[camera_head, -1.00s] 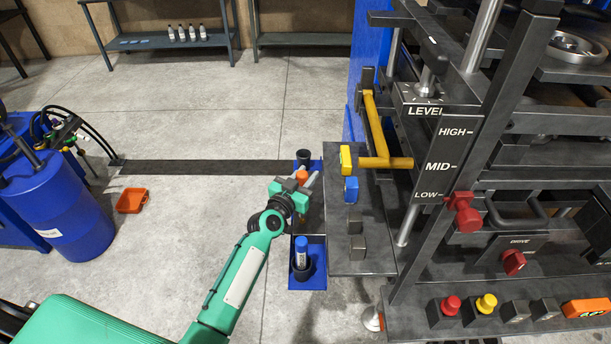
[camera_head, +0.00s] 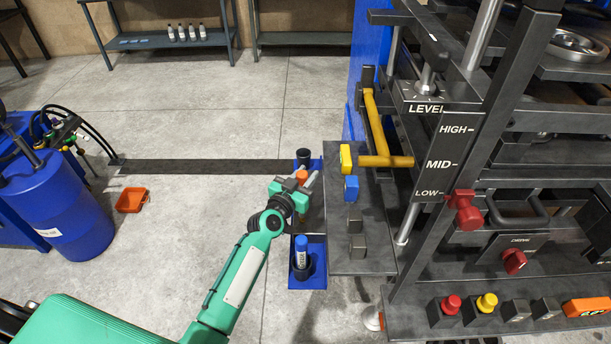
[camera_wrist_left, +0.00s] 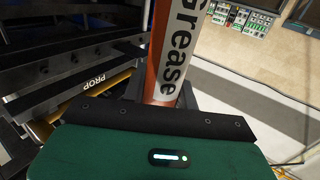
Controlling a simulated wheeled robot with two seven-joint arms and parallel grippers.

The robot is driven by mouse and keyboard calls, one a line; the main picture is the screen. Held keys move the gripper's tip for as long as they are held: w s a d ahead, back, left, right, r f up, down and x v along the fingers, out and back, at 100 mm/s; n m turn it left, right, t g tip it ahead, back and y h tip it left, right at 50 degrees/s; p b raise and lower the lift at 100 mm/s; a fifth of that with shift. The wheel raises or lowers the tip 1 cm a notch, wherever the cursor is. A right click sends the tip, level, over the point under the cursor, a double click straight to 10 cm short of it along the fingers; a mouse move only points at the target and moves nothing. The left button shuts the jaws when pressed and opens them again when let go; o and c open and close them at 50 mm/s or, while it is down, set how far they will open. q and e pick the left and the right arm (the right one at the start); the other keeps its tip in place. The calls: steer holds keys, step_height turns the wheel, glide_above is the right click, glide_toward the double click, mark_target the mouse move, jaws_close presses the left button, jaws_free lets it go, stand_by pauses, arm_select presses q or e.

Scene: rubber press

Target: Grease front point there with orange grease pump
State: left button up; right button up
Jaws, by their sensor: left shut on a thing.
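My left gripper (camera_head: 302,188) is shut on the orange grease pump (camera_head: 301,176), beside the left edge of the press's grey side shelf. In the left wrist view the pump (camera_wrist_left: 171,60) is a tube with an orange side and a white side lettered "Grease". It rises from my gripper, and its top end is out of that view. In the head view most of the pump is hidden by my gripper. I cannot make out the front grease point in either view. My right gripper is not in view.
A blue tube (camera_head: 301,248) stands in a black cup on a blue holder. Another black cup (camera_head: 303,155) is behind my gripper. The side shelf (camera_head: 350,262) carries yellow, blue and grey blocks. The press (camera_head: 450,130) fills the right. Bare floor (camera_head: 200,215) lies left.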

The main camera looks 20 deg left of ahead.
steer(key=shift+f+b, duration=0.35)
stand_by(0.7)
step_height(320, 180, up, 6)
steer(key=p, duration=0.6)
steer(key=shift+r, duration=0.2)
stand_by(0.8)
